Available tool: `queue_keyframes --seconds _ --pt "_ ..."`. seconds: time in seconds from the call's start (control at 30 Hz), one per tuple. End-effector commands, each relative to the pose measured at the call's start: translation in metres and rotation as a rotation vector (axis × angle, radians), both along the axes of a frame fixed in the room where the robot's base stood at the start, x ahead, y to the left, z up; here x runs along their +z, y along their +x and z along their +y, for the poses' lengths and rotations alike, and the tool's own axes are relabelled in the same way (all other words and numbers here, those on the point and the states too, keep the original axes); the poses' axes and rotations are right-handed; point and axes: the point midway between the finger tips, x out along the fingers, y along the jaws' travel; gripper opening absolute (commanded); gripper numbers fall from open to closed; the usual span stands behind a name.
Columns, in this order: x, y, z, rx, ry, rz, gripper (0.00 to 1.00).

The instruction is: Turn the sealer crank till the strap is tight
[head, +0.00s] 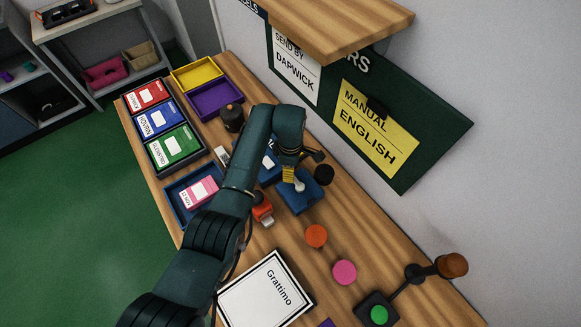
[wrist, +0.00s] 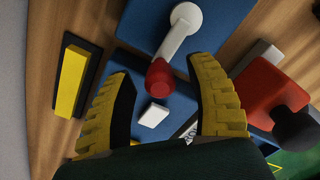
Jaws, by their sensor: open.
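The sealer is a blue block on the bench, its blue base showing in the head view (head: 304,204) and at the top of the wrist view (wrist: 148,22). Its crank is a pale grey arm (wrist: 179,42) with a round pivot end and a red knob (wrist: 160,80). In the head view, part of the pale crank (head: 299,187) shows beside my gripper (head: 292,176). In the wrist view, my gripper (wrist: 160,68) is open, its yellow fingers on either side of the knob, with gaps showing. I cannot make out the strap or its tightness.
An orange-red tool (head: 262,210) lies close by; a red and black object (wrist: 268,92) shows right of the fingers. A yellow block (wrist: 73,82) stands on the left. Black-framed Grattimo board (head: 309,299), trays and coloured discs occupy the bench. A shelf (head: 340,25) overhangs the wall side.

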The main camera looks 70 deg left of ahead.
Motion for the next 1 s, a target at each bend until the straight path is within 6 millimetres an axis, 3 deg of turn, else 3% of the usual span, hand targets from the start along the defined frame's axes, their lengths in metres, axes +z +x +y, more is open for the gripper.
queue_keyframes --seconds 0.03,0.3,0.67,1.0 --pt "0.0 0.0 0.0 0.0 0.0 0.0 0.51" --pt "0.0 0.0 0.0 0.0 -0.001 0.0 0.0" --pt "0.0 0.002 0.0 -0.035 -0.001 0.001 0.0" --pt "0.0 0.013 0.002 -0.244 -0.002 0.001 0.0"
